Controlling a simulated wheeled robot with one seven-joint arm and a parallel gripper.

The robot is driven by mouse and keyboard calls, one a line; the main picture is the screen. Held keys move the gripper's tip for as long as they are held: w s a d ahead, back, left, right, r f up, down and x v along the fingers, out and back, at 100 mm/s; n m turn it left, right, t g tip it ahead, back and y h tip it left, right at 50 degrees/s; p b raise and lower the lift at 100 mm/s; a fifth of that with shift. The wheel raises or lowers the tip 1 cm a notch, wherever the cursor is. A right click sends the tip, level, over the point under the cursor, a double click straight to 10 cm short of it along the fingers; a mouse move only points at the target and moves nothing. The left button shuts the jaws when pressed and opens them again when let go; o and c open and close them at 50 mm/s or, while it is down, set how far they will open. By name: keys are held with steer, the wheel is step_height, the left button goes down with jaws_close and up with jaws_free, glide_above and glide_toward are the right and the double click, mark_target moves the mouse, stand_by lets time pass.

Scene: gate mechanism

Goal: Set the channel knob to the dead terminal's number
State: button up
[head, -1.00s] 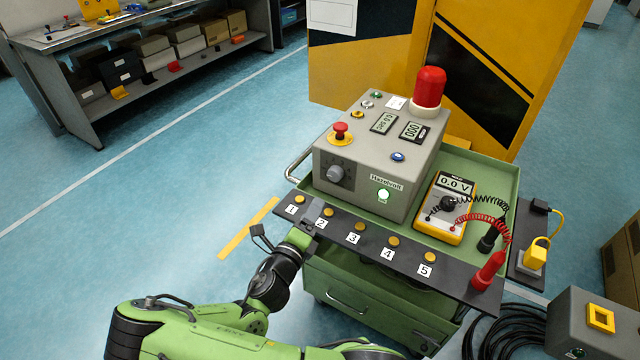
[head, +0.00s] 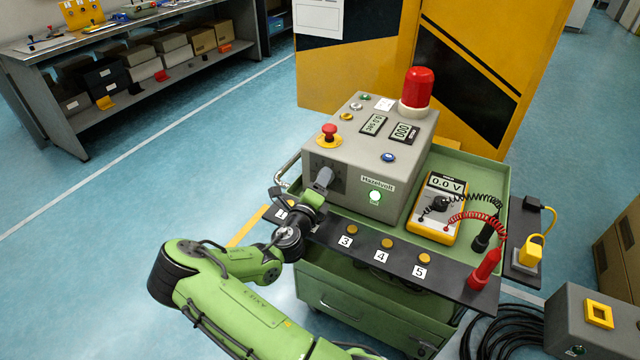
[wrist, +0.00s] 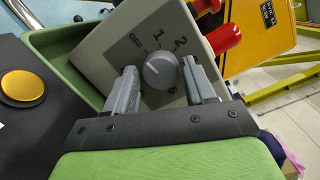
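The channel knob (wrist: 160,69) is a round grey dial on the grey Hazelvolt box (head: 415,160). Printed marks around it include OFF, 1, 2 and 5; others are hidden by my fingers. Its exact setting is unclear. My gripper (wrist: 160,75) is open, one finger on each side of the knob, with gaps visible. The numbered terminals sit on the black strip (head: 400,268): terminals 3 (head: 352,230), 4 (head: 387,243) and 5 (head: 421,258) show; my arm covers 2. The yellow multimeter (head: 445,205) reads 0.0 V.
The red probe (head: 486,268) and black probe (head: 484,236) stand upright at the strip's right end. A red emergency button (head: 329,131) and red beacon (head: 417,88) top the box. The green cart (head: 365,300) is below. Floor is clear to the left.

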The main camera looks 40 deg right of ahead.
steer(key=c, duration=0.7)
steer(key=shift+m, duration=0.3)
steer(key=shift+f+m+g+h+b, duration=0.1)
steer(key=shift+m+g+h+b, duration=0.55)
steer(key=shift+m, duration=5.1)
steer(key=shift+f+m+g+h+b, duration=0.15)
steer(key=shift+m+g+b, duration=0.9)
steer(key=shift+m, duration=4.75)
steer(key=shift+m+g+h+b, duration=0.4)
steer(key=shift+m+g+b, duration=0.45)
steer(key=shift+m, duration=4.9)
